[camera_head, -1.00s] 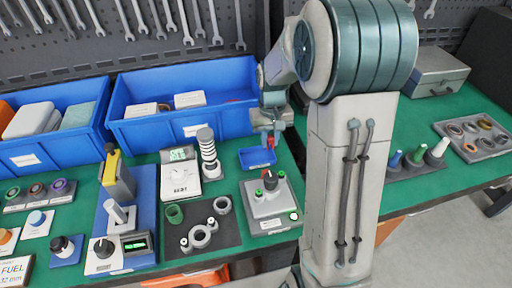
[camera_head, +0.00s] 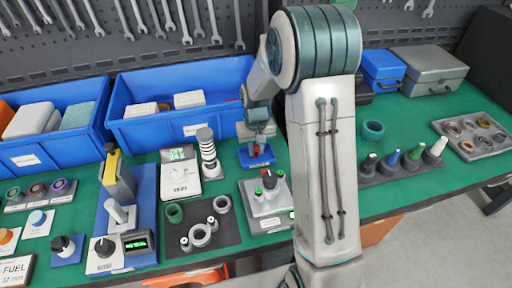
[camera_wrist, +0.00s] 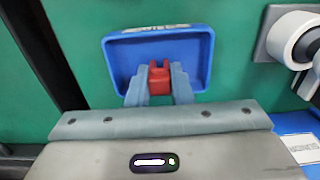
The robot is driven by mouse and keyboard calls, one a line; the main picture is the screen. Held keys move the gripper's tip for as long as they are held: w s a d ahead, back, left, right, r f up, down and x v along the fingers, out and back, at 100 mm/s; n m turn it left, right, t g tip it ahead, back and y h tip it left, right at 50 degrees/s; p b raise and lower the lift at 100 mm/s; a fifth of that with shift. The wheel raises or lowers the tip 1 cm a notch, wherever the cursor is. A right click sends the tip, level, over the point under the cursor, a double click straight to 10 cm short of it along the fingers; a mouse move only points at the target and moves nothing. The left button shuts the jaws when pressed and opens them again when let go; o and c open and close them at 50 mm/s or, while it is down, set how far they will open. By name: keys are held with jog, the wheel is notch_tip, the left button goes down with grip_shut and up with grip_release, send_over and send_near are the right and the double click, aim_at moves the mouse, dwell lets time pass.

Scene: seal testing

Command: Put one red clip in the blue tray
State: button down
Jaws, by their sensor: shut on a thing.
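The red clip (camera_wrist: 159,78) is between the two fingers of my gripper (camera_wrist: 160,88) in the wrist view, and the gripper is shut on it. The small blue tray (camera_wrist: 118,52) lies on the green bench top beyond the fingertips, and the clip shows against its inside. In the head view my gripper (camera_head: 257,150) points down over the blue tray (camera_head: 245,161). The red clip also shows there as a small red spot (camera_head: 256,150). I cannot tell whether the clip touches the tray floor.
A grey device with a knob (camera_head: 266,205) stands just in front of the tray. A white device with a display (camera_head: 180,174) and a striped column (camera_head: 208,155) stand to its left. A large blue bin (camera_head: 150,128) is behind. Coloured cones (camera_head: 392,160) stand at the right.

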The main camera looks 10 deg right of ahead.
aim_at(256, 147)
jog(key=c, duration=1.3)
grip_release()
jog(key=shift+f, duration=0.1)
notch_tip(256, 147, up, 12)
jog(key=s+r+t, duration=0.1)
jog(key=s+r, duration=0.1)
jog(key=s, duration=0.9)
jog(key=s+r+t, duration=0.1)
jog(key=s+r, duration=0.2)
jog(key=s, duration=0.8)
jog(key=shift+s+t, duration=0.25)
jog(key=shift+t, duration=0.15)
